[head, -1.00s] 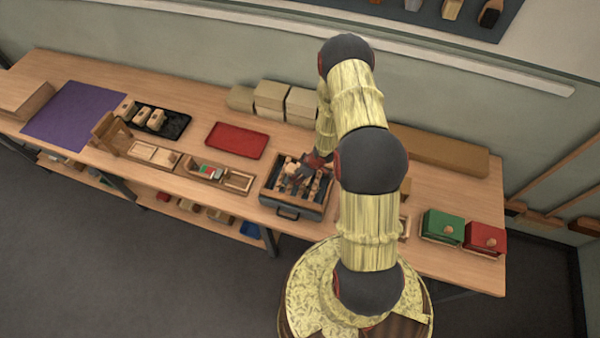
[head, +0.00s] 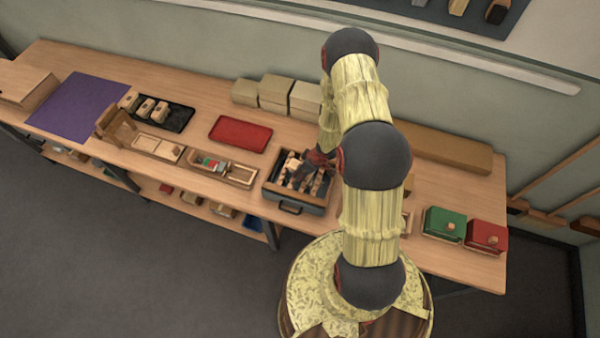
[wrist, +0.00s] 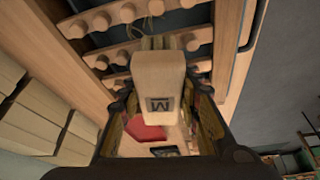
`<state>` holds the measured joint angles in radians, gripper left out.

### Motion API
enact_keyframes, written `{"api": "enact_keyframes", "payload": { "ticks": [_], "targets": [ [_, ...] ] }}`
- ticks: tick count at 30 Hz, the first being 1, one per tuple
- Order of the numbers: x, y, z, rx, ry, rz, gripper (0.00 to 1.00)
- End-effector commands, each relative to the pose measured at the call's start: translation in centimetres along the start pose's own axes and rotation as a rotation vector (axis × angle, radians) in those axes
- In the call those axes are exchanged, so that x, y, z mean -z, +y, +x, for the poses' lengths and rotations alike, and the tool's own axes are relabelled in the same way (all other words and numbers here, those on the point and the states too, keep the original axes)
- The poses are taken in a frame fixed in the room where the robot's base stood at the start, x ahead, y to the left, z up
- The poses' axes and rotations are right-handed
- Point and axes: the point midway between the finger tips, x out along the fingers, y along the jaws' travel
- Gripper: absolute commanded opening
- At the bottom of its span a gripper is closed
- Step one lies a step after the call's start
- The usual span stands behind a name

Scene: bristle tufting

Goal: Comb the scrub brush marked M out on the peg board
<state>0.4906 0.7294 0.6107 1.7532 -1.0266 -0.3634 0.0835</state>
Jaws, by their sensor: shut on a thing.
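The scrub brush (wrist: 160,78), a pale wooden block with a dark M label, is held in my gripper (wrist: 160,108) in the wrist view. Its fingers are shut on the two sides of the block. Thin bristle strands show at the block's far end, against the peg board (wrist: 84,10) with its rows of round wooden pegs. I cannot tell how deep the bristles sit among the pegs. In the head view, my gripper (head: 312,163) is over the peg board (head: 271,187), which has a dark frame and a front handle. My arm partly hides it.
A red tray (head: 240,134) and a wooden tray of small coloured pieces (head: 238,175) stand to the left. Beige boxes (head: 305,100) stand behind. Green (head: 441,224) and red (head: 486,236) boxes are at the right. A black tray (head: 180,118) holds several blocks.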

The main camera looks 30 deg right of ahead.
Motion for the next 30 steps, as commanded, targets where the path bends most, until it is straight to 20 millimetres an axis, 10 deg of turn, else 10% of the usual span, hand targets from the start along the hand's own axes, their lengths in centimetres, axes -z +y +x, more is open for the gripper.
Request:
{"api": "enact_keyframes", "payload": {
  "ticks": [30],
  "targets": [
    [1.0, 5.4, 0.5, -0.002, 0.002, -0.001, 0.13]
  ]
}}
